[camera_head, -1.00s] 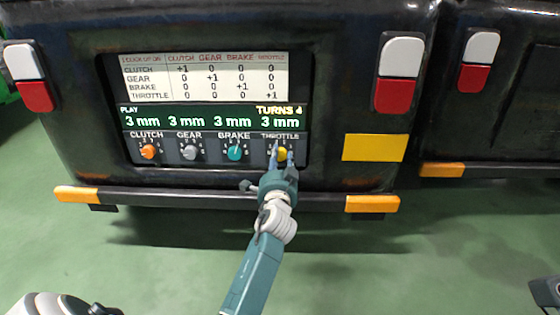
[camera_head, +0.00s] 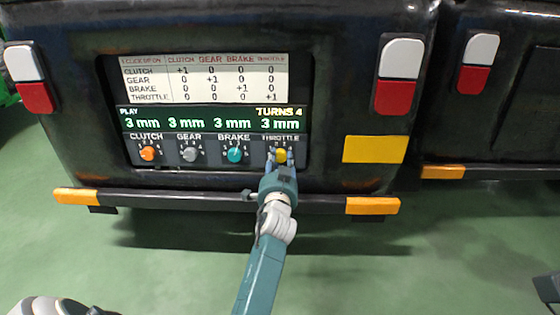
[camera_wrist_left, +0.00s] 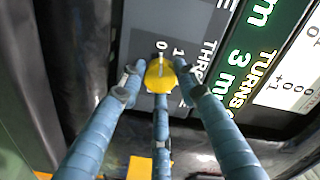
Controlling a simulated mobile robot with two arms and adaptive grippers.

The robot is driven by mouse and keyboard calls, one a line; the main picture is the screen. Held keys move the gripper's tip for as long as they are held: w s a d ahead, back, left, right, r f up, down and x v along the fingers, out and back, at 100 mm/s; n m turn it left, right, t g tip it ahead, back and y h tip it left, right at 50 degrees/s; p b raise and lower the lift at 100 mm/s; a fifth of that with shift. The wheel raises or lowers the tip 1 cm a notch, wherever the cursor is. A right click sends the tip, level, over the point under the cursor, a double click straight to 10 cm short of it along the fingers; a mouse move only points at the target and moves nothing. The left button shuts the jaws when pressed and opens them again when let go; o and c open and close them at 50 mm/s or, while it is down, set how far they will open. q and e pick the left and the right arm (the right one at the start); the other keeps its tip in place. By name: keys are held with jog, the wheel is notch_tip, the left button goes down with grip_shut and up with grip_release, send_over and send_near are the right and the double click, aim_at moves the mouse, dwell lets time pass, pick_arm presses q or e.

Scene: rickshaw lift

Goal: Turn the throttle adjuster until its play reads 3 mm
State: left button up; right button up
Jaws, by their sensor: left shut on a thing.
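The throttle adjuster is a yellow knob (camera_head: 281,155) at the right end of the knob row, under the THROTTLE label. The green play display (camera_head: 212,120) reads 3 mm above the throttle, and also 3 mm for clutch, gear and brake; it shows TURNS 4. My left gripper (camera_head: 281,161) is shut on the yellow knob. In the left wrist view its blue fingers (camera_wrist_left: 159,92) sit around the knob (camera_wrist_left: 160,76), which partly shows between them. My right gripper cannot be made out.
An orange clutch knob (camera_head: 148,153), a grey gear knob (camera_head: 190,154) and a teal brake knob (camera_head: 234,154) stand to the left. A white table chart (camera_head: 205,79) is above the display. A dark bumper bar (camera_head: 170,199) runs below the panel.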

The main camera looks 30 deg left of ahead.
pick_arm(q)
jog(key=shift+f, duration=0.15)
jog(key=o, duration=1.1)
jog(key=shift+o, duration=0.2)
notch_tip(320, 180, up, 10)
jog(key=shift+d+f, duration=0.1)
jog(key=shift+d, duration=0.05)
jog(key=shift+r, duration=0.25)
jog(key=shift+f, duration=0.1)
